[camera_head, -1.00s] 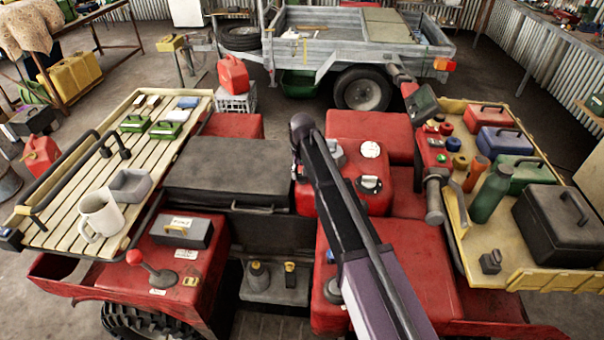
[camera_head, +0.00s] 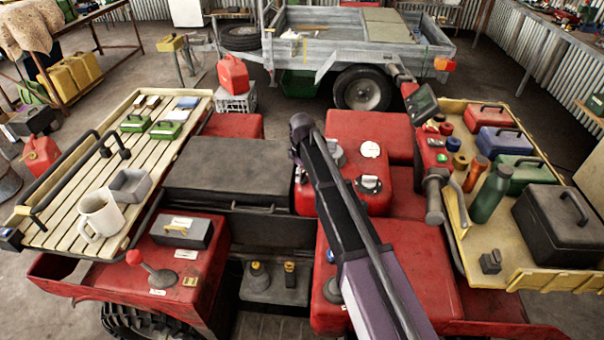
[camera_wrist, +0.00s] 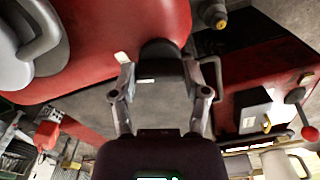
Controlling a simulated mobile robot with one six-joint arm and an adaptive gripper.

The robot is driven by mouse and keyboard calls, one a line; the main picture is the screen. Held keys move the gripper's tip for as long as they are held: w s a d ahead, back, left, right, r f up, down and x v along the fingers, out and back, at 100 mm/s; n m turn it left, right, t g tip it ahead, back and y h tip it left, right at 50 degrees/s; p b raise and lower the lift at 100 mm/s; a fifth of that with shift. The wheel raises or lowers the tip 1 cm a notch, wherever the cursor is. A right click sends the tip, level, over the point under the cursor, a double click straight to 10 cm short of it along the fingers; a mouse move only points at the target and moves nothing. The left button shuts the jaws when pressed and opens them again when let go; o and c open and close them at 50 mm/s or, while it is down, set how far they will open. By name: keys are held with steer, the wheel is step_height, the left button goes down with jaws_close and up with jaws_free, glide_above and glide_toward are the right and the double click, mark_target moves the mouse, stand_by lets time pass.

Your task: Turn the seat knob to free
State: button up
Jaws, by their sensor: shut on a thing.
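My gripper (camera_wrist: 165,80) shows in the wrist view, with a jaw on each side of a dark, rounded knob (camera_wrist: 160,50).
A dark box with a yellow handle (camera_head: 180,231) and a red-ball lever (camera_head: 150,268) stand at left. A slatted rack (camera_head: 75,200) holds a white mug (camera_head: 100,214). A yellow tray (camera_head: 535,272) at right holds a black case (camera_head: 556,224) and bottles.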

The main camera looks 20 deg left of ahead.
steer(key=shift+n, duration=1.9)
steer(key=o, duration=1.2)
steer(key=shift+c, duration=0.2)
steer(key=shift+m, duration=0.4)
